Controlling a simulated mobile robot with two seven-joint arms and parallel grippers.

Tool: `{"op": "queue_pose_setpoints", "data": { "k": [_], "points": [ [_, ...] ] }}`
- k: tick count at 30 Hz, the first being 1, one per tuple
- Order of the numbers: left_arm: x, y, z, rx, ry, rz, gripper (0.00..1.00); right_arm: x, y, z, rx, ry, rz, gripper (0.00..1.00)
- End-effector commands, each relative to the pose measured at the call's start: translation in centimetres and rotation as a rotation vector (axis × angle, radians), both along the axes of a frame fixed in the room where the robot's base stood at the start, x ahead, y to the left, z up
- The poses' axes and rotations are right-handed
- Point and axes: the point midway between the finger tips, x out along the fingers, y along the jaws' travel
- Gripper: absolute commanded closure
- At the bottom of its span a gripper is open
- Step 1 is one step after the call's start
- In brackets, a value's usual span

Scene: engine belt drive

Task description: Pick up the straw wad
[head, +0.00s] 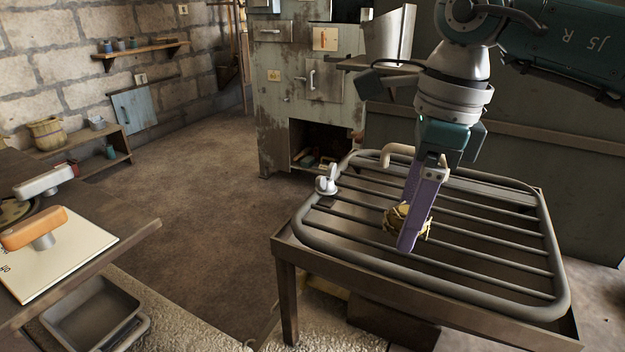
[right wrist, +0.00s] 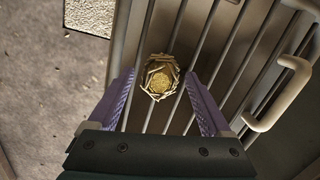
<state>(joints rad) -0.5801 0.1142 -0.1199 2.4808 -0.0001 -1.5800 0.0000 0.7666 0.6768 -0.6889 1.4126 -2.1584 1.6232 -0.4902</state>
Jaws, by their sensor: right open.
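The straw wad (head: 394,219) is a small yellow-brown bundle resting on the bars of a metal rack in the head view, partly hidden behind my right gripper. In the right wrist view the straw wad (right wrist: 159,77) lies just beyond and between the fingertips. My right gripper (head: 408,246) has purple fingers and points down at the wad. In the right wrist view the right gripper (right wrist: 160,76) is open, with a finger on either side and nothing clamped. My left gripper is not in view.
The barred rack (head: 485,243) sits on a metal-framed table (head: 286,262). A beige hooked handle (right wrist: 282,92) rises from the rack beside the gripper. A white fitting (head: 326,181) sits at the rack's left rim. A wooden table (head: 110,240) with an orange-handled item (head: 35,228) stands at left.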

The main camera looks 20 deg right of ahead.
Motion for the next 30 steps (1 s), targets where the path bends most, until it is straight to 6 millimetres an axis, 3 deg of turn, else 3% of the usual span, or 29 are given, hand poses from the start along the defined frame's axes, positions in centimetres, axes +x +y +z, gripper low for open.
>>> {"op": "queue_pose_setpoints", "data": {
  "k": [6, 27, 30],
  "points": [
    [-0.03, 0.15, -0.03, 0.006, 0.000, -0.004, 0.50, 0.03, 0.00, -0.07, 0.000, -0.001, 0.000, 0.17],
    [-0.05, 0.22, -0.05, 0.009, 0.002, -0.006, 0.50, 0.02, 0.00, -0.03, 0.000, -0.001, 0.000, 0.96],
    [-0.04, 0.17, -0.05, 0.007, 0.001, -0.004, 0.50, 0.02, 0.00, -0.03, 0.000, -0.001, 0.000, 1.00]
  ]
}}
